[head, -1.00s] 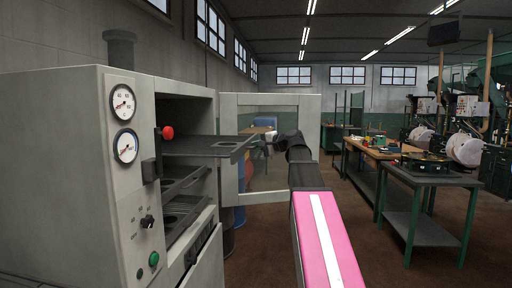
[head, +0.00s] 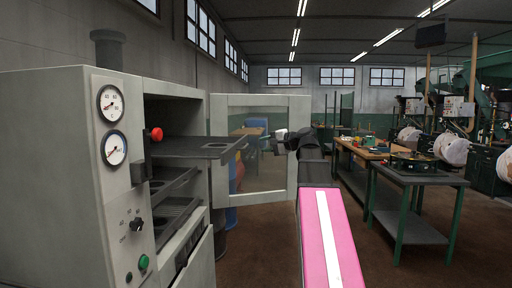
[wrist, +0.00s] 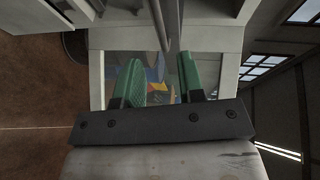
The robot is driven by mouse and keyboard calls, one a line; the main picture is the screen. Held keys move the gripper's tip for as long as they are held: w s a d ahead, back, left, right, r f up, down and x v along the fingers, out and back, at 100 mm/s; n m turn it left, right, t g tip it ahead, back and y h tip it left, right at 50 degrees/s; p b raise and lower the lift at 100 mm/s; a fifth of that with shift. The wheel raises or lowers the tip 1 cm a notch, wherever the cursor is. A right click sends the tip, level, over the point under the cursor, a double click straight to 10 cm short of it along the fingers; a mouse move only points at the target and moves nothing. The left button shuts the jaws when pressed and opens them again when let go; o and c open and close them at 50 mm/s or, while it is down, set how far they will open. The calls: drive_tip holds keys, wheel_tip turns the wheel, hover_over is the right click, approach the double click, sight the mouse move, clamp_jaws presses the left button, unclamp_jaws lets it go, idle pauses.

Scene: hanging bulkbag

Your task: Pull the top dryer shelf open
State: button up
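The dark grey top dryer shelf (head: 205,148) juts well out of the dryer (head: 45,165) in the head view, roughly level, with a round hole near its outer end. My gripper (head: 276,142) is just right of the shelf's outer end, at about its height, with a small gap showing. In the wrist view its green fingers (wrist: 160,62) are apart with nothing visible between them. A thin grey edge (wrist: 163,28), probably the shelf seen edge-on, lies ahead of the fingertips.
The dryer's windowed door (head: 262,187) stands open behind the shelf and my gripper. Lower shelves (head: 172,185) are inside the dryer. A green-legged table (head: 418,180) stands to the right.

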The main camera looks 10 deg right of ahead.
drive_tip(key=shift+v, duration=0.95)
drive_tip(key=s+a+f+n+g+h, duration=0.1)
drive_tip(key=a+f+g+h, duration=0.25)
drive_tip(key=f, duration=1.35)
drive_tip(key=a+f+n+g+h, duration=0.15)
drive_tip(key=a+f, duration=0.25)
drive_tip(key=f, duration=1.3)
drive_tip(key=s+a+f+n+g+h, duration=0.1)
drive_tip(key=s+f+g+h, duration=0.1)
drive_tip(key=s+f, duration=0.3)
drive_tip(key=s+a+f+n+g+h, duration=0.1)
drive_tip(key=s+f, duration=0.4)
drive_tip(key=f, duration=0.7)
drive_tip(key=s+a+f+n+g+h, duration=0.1)
drive_tip(key=s+f+n+g+h, duration=0.2)
drive_tip(key=s+f, duration=0.2)
wheel_tip(320, 180, down, 4)
drive_tip(key=shift+s+a+r+h, duration=0.15)
drive_tip(key=shift+s+a+h, duration=0.15)
drive_tip(key=shift+s+h, duration=0.1)
